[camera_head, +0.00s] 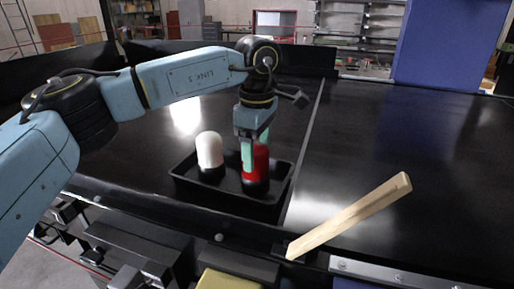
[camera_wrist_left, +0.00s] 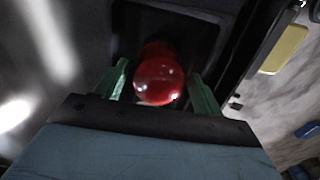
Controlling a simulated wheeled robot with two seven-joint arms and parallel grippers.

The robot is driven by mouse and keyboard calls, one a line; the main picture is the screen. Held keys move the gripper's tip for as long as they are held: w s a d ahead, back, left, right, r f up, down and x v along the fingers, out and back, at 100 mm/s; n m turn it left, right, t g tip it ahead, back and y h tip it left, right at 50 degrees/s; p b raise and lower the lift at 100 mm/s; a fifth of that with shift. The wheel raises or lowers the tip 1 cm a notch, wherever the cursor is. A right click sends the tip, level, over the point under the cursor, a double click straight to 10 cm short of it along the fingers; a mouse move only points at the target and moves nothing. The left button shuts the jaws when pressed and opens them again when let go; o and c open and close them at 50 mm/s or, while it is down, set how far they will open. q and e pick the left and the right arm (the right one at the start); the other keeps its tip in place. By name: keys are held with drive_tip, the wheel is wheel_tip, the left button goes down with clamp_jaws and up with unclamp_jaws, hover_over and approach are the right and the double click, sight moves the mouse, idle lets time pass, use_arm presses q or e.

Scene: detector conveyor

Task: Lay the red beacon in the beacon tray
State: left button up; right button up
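The red beacon (camera_head: 262,163) has a red dome on a black base. It stands roughly upright in the right part of the black beacon tray (camera_head: 185,184). My left gripper (camera_head: 256,155) points down over it, with its green fingers around the dome. In the left wrist view the red beacon (camera_wrist_left: 158,82) lies between the spread fingers of the left gripper (camera_wrist_left: 160,90), with a gap on each side. The gripper is open. One finger hides part of the beacon in the head view. My right gripper is not in view.
A white beacon (camera_head: 209,150) stands in the tray's left part, beside the red one. A wooden bar (camera_head: 350,215) lies slanted at the right. A yellow block (camera_head: 228,281) is at the bottom edge. The dark conveyor surface (camera_head: 420,150) on the right is mostly clear.

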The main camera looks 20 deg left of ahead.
use_arm(q)
drive_tip(key=shift+o, duration=0.2)
drive_tip(key=shift+r, duration=0.15)
wheel_tip(320, 180, up, 12)
idle(0.5)
